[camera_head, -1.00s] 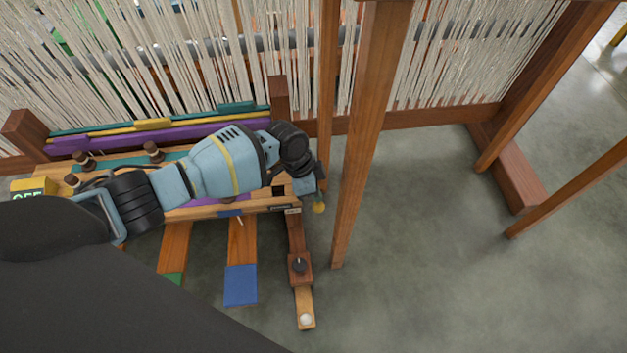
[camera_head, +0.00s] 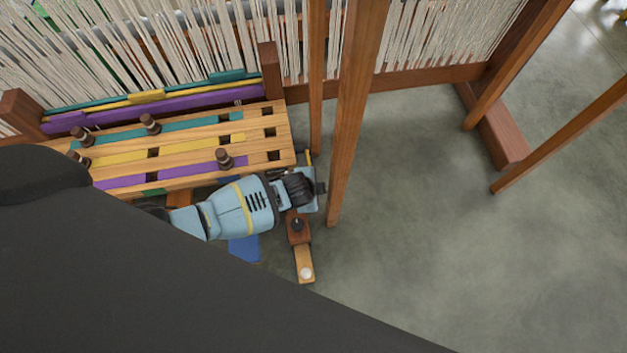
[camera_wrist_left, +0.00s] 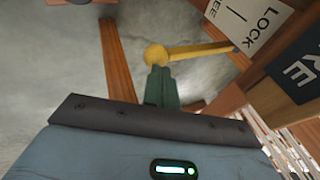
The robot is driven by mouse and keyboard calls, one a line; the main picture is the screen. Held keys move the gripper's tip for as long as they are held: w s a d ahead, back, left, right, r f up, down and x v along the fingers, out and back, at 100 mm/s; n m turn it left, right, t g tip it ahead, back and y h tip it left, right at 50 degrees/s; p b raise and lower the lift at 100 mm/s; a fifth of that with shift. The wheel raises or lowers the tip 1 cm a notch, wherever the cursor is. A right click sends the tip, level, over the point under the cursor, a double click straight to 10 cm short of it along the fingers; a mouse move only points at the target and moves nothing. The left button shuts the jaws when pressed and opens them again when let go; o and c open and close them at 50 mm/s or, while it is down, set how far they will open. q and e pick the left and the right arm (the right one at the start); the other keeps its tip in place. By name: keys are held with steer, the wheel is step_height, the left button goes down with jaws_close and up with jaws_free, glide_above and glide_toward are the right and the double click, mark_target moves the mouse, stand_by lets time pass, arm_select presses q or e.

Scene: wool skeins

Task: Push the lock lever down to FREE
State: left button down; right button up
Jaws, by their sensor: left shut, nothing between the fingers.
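The lock lever (camera_wrist_left: 200,48) is a yellow bar with a round yellow knob (camera_wrist_left: 155,55), in the left wrist view. It runs from the knob to a white plate (camera_wrist_left: 250,22) marked LOCK, with partly cut-off letters ending in EE. In the head view a small yellow piece of the lever (camera_head: 308,157) shows beside my left gripper (camera_head: 312,190). My left gripper's green fingers (camera_wrist_left: 161,82) are shut and empty. Their tips are at the knob's edge in the wrist view; I cannot tell whether they touch. My right gripper is not in view.
A slatted wooden board (camera_head: 200,150) with brown pegs lies left of my gripper. A wooden post (camera_head: 350,120) stands close on the right. A treadle with a white knob (camera_head: 305,265) and a blue pad (camera_head: 243,248) lie below. Open floor (camera_head: 430,200) is at right.

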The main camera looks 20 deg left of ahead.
arm_select(q)
steer(key=shift+s+d+f, duration=0.1)
steer(key=shift+s+f, duration=0.05)
steer(key=shift+f, duration=0.25)
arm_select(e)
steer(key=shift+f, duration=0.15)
arm_select(q)
steer(key=shift+s+f, duration=0.1)
steer(key=shift+f, duration=0.05)
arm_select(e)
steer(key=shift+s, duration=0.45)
arm_select(q)
step_height(320, 180, up, 5)
steer(key=p, duration=0.4)
steer(key=p+v, duration=0.6)
steer(key=v, duration=0.3)
steer(key=shift+s+d, duration=0.25)
steer(key=shift+s, duration=0.1)
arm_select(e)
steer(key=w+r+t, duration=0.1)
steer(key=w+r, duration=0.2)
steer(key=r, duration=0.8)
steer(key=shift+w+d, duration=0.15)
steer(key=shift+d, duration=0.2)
